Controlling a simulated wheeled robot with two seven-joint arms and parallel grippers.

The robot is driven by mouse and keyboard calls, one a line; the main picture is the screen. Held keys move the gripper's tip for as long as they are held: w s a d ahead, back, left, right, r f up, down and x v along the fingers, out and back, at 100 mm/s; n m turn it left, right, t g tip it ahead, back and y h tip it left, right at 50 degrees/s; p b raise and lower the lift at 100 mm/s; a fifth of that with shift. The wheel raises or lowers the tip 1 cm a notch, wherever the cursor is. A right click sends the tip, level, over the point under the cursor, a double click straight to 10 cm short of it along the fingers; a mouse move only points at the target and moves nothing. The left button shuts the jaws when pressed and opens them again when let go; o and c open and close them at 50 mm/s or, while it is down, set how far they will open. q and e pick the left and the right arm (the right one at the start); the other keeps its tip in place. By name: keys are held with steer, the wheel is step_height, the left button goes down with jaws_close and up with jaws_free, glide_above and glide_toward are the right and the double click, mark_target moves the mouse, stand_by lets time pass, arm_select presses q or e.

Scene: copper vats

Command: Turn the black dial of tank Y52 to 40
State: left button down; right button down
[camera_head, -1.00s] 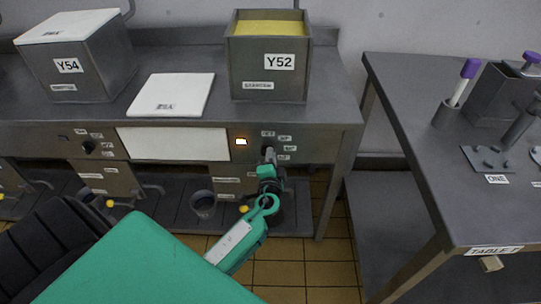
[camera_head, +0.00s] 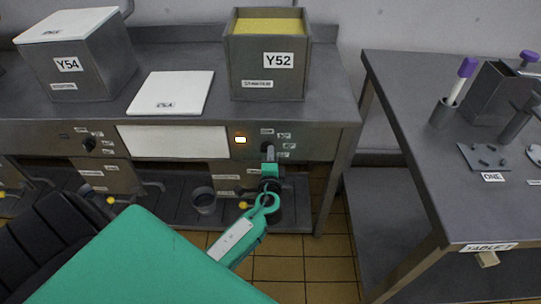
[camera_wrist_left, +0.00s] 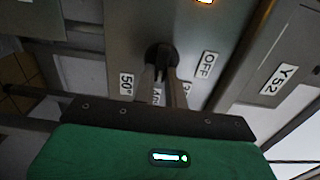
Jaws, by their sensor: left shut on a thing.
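Tank Y52 (camera_head: 267,81) is an open metal box with yellow contents, standing on the bench. Its black dial is on the panel below; it shows in the left wrist view (camera_wrist_left: 161,52), among small labels, with "50°" on one side and "OFF" on the other. My left gripper (camera_head: 268,152) is at the dial in the head view. In the left wrist view its fingers (camera_wrist_left: 166,72) are shut on the dial. The labels between the fingers are partly hidden, so I cannot read the dial's setting. My right gripper is not in view.
A lit indicator (camera_head: 240,140) is beside the dial. Tank Y54 (camera_head: 78,65), with a white lid, and a loose white lid (camera_head: 171,93) are to the left. A second dial (camera_head: 89,144) is under Y54. A separate table (camera_head: 440,180) stands at right.

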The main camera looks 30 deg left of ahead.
arm_select(q)
steer(key=shift+d, duration=0.1)
steer(key=c, duration=1.4)
jaws_free()
steer(key=shift+c, duration=0.2)
